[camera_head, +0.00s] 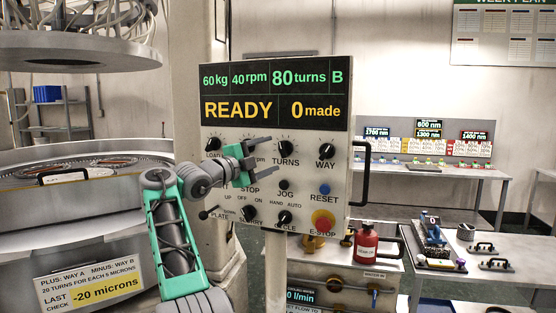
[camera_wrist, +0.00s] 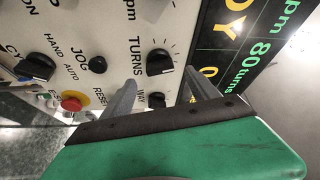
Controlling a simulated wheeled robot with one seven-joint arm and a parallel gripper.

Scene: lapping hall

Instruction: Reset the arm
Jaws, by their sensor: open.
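My arm (camera_head: 172,235) is green and grey and is raised in front of the control panel (camera_head: 358,75). My gripper (camera_head: 266,158) is open in front of the knob rows, with nothing seen between its fingers. In the wrist view my gripper (camera_wrist: 160,80) has its two grey fingers apart, and the black TURNS knob (camera_wrist: 160,62) shows near the gap between the tips. I cannot tell whether the fingers touch the panel. In the head view the TURNS knob (camera_head: 286,148) is just right of the fingers. My gripper and arm hide part of the speed knob and its surroundings.
The panel's display (camera_head: 275,95) reads READY and 0 made. The WAY knob (camera_head: 326,151), blue RESET button (camera_head: 324,188) and red E-STOP (camera_head: 323,221) are to the right. A lapping machine (camera_head: 80,240) stands left. A red bottle (camera_head: 366,243) and a bench are at right.

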